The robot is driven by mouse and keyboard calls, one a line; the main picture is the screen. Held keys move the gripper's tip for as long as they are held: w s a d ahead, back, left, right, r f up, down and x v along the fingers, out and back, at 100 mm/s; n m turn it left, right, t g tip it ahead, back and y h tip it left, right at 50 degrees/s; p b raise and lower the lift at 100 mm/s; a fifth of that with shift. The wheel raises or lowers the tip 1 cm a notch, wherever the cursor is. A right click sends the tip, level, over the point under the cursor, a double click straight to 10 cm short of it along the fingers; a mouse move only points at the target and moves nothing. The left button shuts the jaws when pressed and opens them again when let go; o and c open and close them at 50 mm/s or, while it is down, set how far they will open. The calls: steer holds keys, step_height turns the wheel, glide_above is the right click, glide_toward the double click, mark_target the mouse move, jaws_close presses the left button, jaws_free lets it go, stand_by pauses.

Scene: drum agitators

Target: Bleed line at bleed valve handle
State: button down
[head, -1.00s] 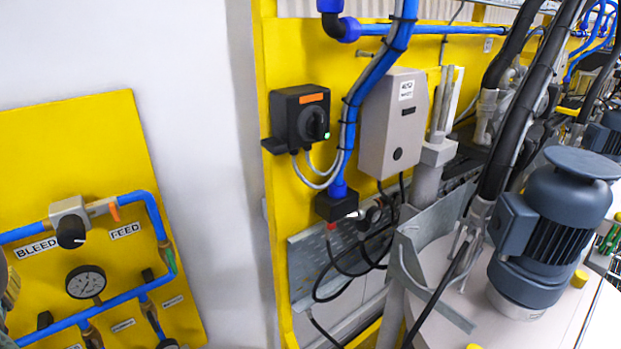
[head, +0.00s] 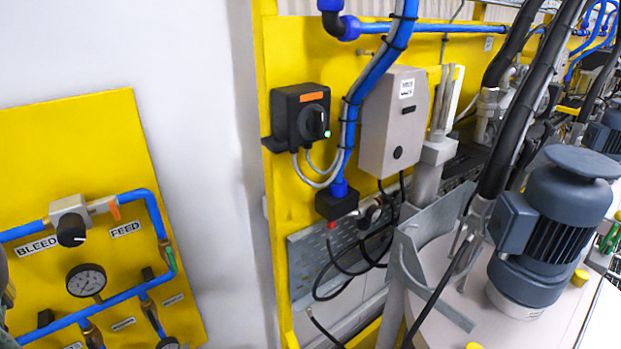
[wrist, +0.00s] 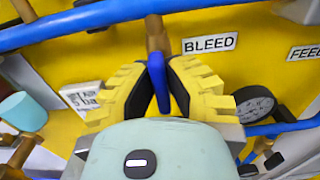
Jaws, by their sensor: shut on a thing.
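The bleed valve handle (wrist: 157,82) is a narrow blue lever in the middle of the wrist view, under a brass fitting (wrist: 156,33) on the blue pipe (wrist: 90,22). My gripper (wrist: 160,90) has yellow fingers with black pads, and they are shut on the handle from both sides. The pads hide part of the handle. The BLEED label (wrist: 210,44) is just right of the fingers, and it also shows in the head view (head: 37,246). In the head view the handle is not visible; only a sliver of my arm shows at the left edge.
The yellow panel (head: 110,150) carries a black knob (head: 71,231), a pressure gauge (head: 86,281), blue pipes and a FEED label (head: 126,229). A gauge (wrist: 254,103) is close right of my fingers. Farther right are a switch box (head: 300,115) and a motor (head: 550,230).

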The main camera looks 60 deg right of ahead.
steer(key=shift+f+m, duration=0.1)
steer(key=shift+m, duration=0.2)
steer(key=m+b, duration=0.3)
steer(key=b, duration=0.1)
steer(key=shift+d+f+m, duration=0.15)
steer(key=shift+f+m, duration=0.1)
steer(key=shift+m, duration=0.05)
steer(key=m+b, duration=0.5)
steer(key=shift+d+f+b, duration=0.15)
steer(key=shift+b, duration=0.15)
steer(key=m+b, duration=0.8)
steer(key=b, duration=0.2)
steer(key=shift+m, duration=0.3)
steer(key=c, duration=1)
jaws_free()
